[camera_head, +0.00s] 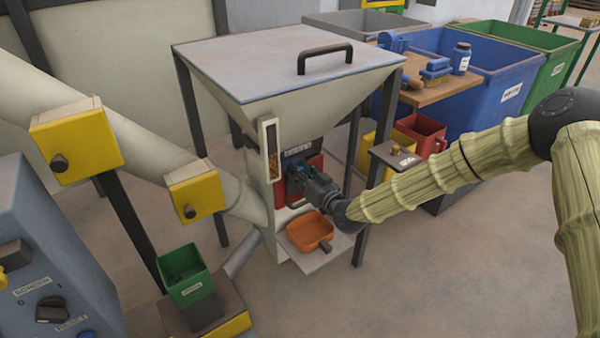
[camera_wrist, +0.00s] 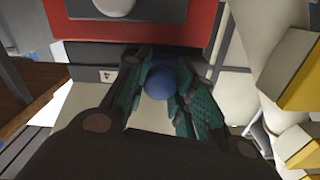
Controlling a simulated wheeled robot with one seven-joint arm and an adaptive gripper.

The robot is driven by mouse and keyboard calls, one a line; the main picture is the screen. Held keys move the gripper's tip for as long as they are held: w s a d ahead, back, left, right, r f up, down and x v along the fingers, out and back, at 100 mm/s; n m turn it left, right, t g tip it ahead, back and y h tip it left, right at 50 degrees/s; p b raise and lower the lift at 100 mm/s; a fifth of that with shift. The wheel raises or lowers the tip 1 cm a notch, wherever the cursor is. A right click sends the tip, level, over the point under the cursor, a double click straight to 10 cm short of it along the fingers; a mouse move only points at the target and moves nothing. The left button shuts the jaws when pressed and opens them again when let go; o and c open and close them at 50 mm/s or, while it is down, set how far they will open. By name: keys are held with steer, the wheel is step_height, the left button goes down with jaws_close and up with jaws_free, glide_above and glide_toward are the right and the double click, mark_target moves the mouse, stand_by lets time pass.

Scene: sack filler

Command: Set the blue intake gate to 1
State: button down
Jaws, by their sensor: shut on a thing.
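My gripper (camera_head: 297,174) reaches the front of the pale sack filler (camera_head: 240,120), just under its hopper. In the wrist view my gripper (camera_wrist: 165,92) has its teal fingers shut on a round blue knob (camera_wrist: 160,82), which I take for the handle of the blue intake gate. The knob sits just off a grey bar beside a red plate (camera_wrist: 215,25). A small white label (camera_wrist: 107,76) with a digit, perhaps a 4, lies to the left of the knob. In the head view my gripper hides the knob and most of the gate.
An orange scoop (camera_head: 311,231) lies on the shelf below my gripper. A narrow sight window (camera_head: 271,150) stands left of it. A small table (camera_head: 395,157) and a red bin (camera_head: 425,133) are to the right. A sloping pipe with yellow boxes (camera_head: 194,192) is at left.

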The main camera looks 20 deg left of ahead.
steer(key=shift+w+d, duration=0.65)
steer(key=shift+w, duration=0.15)
steer(key=c, duration=1.1)
jaws_free()
steer(key=shift+c, duration=0.2)
steer(key=shift+s, duration=0.1)
steer(key=v, duration=1.2)
steer(key=shift+f, duration=0.1)
